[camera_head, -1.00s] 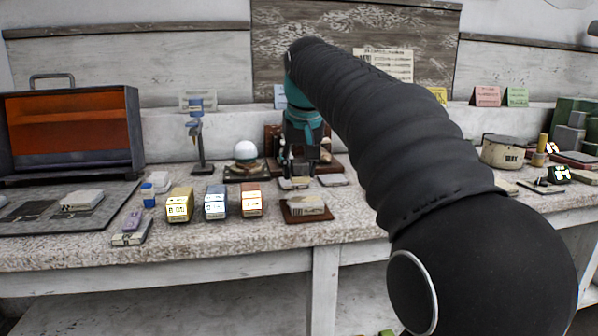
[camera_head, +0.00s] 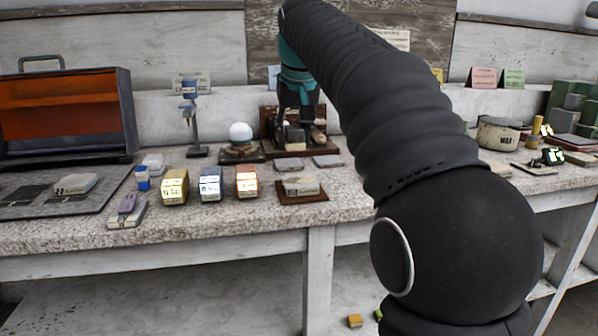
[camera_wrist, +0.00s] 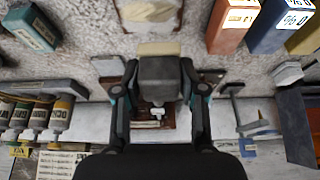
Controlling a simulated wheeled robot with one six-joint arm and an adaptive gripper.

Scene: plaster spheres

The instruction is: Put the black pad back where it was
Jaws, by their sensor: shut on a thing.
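My gripper (camera_wrist: 160,92) is shut on a dark grey block (camera_wrist: 160,75), which seems to be the black pad; its fingers press on the block's two sides. In the head view my gripper (camera_head: 297,122) hangs low in front of the brown wooden stand (camera_head: 270,132) at the back of the bench. The held block is small and partly hidden there. Flat grey plates (camera_head: 328,161) lie on the bench just in front of the stand. A cream-topped block (camera_wrist: 158,48) shows beyond the held block in the wrist view; I cannot tell whether they touch.
A white sphere (camera_head: 240,132) sits on a dark base left of the stand. Yellow, blue and orange boxes (camera_head: 247,182) and a brown board with a pale block (camera_head: 302,187) stand toward the front. A grey tray (camera_head: 85,212) lies at left; a round tin (camera_head: 498,134) stands right.

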